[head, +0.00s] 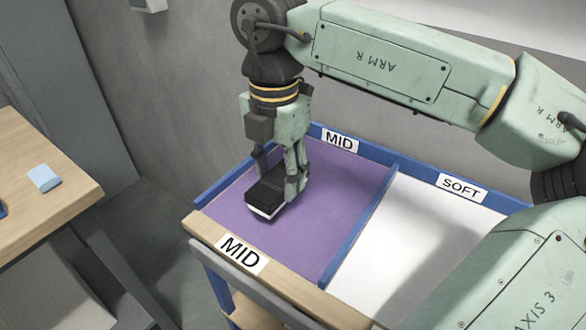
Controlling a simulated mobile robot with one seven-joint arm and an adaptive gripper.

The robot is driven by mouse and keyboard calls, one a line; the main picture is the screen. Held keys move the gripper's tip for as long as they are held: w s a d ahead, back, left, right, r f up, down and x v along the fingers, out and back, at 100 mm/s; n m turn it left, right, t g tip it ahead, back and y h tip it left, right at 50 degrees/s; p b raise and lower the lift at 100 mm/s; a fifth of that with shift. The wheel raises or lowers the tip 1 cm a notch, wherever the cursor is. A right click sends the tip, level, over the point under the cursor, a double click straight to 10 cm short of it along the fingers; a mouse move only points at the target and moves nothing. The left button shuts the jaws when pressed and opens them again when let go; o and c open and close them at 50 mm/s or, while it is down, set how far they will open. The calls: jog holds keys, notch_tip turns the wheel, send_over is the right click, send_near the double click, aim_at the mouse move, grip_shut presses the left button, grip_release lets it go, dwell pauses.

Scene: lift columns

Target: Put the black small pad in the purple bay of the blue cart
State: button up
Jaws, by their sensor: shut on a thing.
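The black small pad (264,196), dark on top with a pale lower edge, is between the fingers of my gripper (278,178). My gripper points down and is shut on the pad. Both are over the purple bay (330,215) of the blue cart (355,238), left of the bay's middle. I cannot tell whether the pad touches the purple floor or hangs just above it. My fingers hide part of the pad's far side.
A blue divider separates the purple bay from a white bay (412,232) labelled SOFT, partly hidden by my arm. MID labels mark the purple bay. A wooden table (75,205) at the left holds a light blue block (44,179). A grey wall stands behind the cart.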

jog(key=w+d, duration=0.2)
jog(key=w, duration=0.1)
jog(key=shift+d+f+p, duration=0.15)
jog(key=shift+p, duration=0.2)
jog(key=shift+f+p, duration=0.4)
jog(key=shift+f, duration=1.55)
jog(key=o, duration=1.5)
notch_tip(320, 180, up, 12)
jog(key=shift+w+r+b, duration=0.1)
jog(key=shift+r+b, duration=0.1)
jog(key=shift+b, duration=0.7)
